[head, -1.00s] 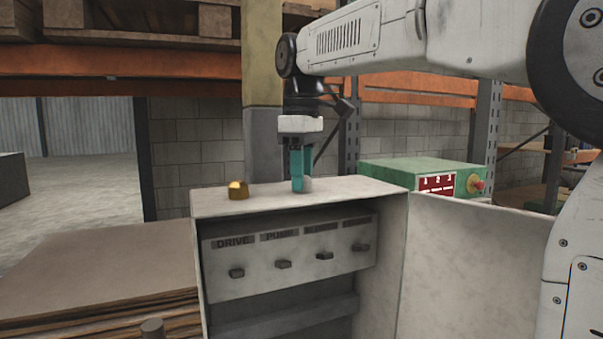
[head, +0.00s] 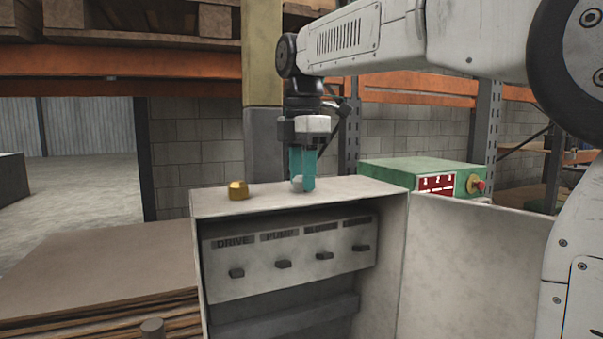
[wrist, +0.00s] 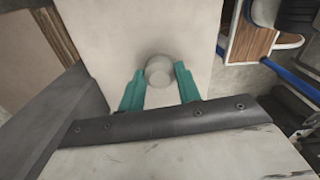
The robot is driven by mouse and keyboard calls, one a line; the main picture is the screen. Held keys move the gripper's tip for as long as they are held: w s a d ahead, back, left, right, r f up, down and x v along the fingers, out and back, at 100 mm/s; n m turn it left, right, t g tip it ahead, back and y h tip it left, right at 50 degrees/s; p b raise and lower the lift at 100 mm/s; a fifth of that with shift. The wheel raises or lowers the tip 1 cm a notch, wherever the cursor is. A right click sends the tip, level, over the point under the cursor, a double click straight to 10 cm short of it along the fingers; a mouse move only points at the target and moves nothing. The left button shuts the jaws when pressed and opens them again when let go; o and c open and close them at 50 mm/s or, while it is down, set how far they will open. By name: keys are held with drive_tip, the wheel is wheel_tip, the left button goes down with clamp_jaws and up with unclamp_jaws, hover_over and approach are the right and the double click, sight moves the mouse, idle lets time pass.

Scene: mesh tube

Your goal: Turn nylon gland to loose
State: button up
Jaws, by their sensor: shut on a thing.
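The nylon gland (head: 298,183) is a pale grey, rounded fitting on top of the open grey cabinet (head: 225,205). In the wrist view the gland (wrist: 159,70) shows as a round cap between the teal fingertips. My gripper (head: 302,178) points straight down at it from above, and its two teal fingers are shut on the gland's sides. The wrist view shows my gripper (wrist: 158,82) with one finger on each side of the cap. The gland's lower part is hidden in the wrist view.
A brass gland (head: 238,190) stands to the left on the cabinet top. The cabinet door (head: 470,265) hangs open at right. A row of switches (head: 290,262) sits inside. A green control box (head: 405,175) stands behind. Stacked sheets (head: 100,270) lie at left.

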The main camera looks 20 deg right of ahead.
drive_tip(key=shift+n, duration=0.7)
drive_tip(key=o, duration=1)
drive_tip(key=shift+c, duration=0.2)
drive_tip(key=shift+r, duration=0.1)
wheel_tip(320, 180, up, 8)
drive_tip(key=shift+f, duration=0.2)
drive_tip(key=shift+a, duration=0.1)
